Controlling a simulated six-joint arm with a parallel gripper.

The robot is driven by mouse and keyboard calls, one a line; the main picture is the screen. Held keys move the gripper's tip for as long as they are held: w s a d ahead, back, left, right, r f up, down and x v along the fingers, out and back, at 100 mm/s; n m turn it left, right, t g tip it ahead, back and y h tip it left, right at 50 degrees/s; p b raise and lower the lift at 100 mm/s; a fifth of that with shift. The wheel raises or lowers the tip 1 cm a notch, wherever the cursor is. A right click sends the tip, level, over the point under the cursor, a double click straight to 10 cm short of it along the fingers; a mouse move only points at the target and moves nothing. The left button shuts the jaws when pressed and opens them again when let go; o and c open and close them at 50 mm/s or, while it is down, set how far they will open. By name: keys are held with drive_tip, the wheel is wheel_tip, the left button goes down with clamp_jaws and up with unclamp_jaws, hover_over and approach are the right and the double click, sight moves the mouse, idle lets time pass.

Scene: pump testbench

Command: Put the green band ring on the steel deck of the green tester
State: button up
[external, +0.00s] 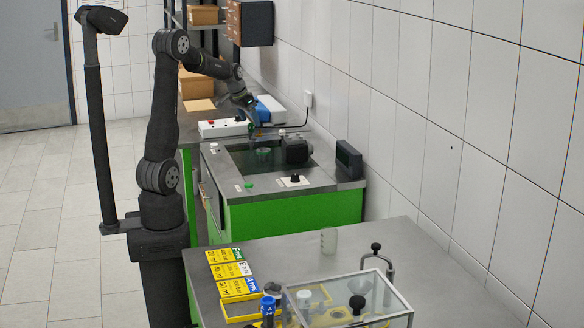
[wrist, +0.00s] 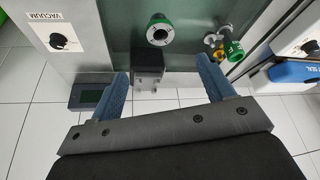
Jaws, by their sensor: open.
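The green tester (external: 290,208) has a steel deck (external: 222,172) around a dark recessed panel (external: 235,150). A round grey piece with a green band, apparently the green band ring (wrist: 160,30), sits over that panel in the wrist view; it shows small and dim in the external view (external: 263,152). I cannot tell whether it lies loose or is seated on something. My gripper (wrist: 161,66) is open, its two blue fingers apart and empty. The ring lies beyond the fingertips, not between them. In the external view my gripper (external: 256,122) is over the tester's far side.
A black block (external: 296,148) stands beside the panel, with a display (external: 348,158) near the wall. A glass case (external: 345,300) stands on the front bench.

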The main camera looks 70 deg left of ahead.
sight(259, 151)
drive_tip(key=x, duration=1.2)
drive_tip(key=shift+a+r, duration=0.1)
drive_tip(key=shift+w+x, duration=0.1)
drive_tip(key=shift+x, duration=1.25)
drive_tip(key=shift+w+x, duration=0.15)
drive_tip(key=shift+x, duration=1.2)
drive_tip(key=shift+r, duration=0.15)
drive_tip(key=c, duration=1.2)
drive_tip(key=shift+c, duration=0.2)
drive_tip(key=shift+r, duration=0.1)
